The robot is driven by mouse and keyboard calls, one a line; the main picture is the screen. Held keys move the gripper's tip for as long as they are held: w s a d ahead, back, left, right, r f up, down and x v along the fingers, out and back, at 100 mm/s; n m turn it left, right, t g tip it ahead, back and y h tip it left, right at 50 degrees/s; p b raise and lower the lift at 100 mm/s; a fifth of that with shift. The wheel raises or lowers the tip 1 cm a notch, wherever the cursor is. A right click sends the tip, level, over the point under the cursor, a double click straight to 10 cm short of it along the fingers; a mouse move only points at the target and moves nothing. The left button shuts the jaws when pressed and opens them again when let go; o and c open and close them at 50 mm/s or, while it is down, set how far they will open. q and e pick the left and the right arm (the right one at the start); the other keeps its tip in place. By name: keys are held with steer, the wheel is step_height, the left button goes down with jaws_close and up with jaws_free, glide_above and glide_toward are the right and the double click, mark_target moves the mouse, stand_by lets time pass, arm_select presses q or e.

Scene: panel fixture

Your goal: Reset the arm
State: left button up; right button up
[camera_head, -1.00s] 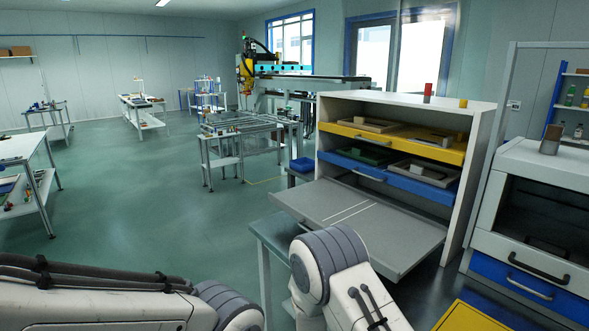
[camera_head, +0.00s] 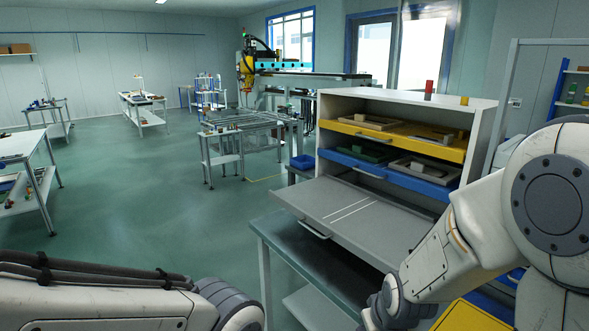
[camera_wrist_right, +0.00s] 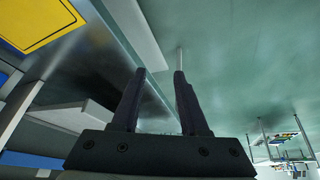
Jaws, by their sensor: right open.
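My right arm (camera_head: 480,225) now fills the right side of the head view, in front of the shelf cabinet's right part. Its gripper is outside the head view. In the right wrist view my right gripper (camera_wrist_right: 158,95) is open and empty, its two dark fingers apart over the green floor and a table edge. My left arm (camera_head: 100,295) lies along the bottom left of the head view; its gripper is not visible.
A cabinet (camera_head: 497,130) holds a yellow drawer (camera_head: 400,140), a blue drawer (camera_head: 375,171) and a grey pulled-out shelf (camera_head: 335,190). A green-topped table (camera_head: 275,235) stands below it. A yellow panel (camera_head: 465,318) is low right. Open floor (camera_head: 130,215) lies left.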

steer(key=s+d+r+m+g, duration=0.1)
steer(key=s+d+m+g, duration=0.15)
steer(key=s, duration=0.55)
steer(key=s+a+r+n+g, duration=0.1)
steer(key=s+a+r+n, duration=0.2)
steer(key=s+a, duration=0.3)
steer(key=s+a+r+n+g+p, duration=0.1)
steer(key=s+a+r+n, duration=0.3)
steer(key=s+a, duration=0.3)
steer(key=shift+a+r+y, duration=0.2)
steer(key=shift+a+y, duration=0.05)
steer(key=shift+y, duration=0.05)
steer(key=shift+g, duration=0.25)
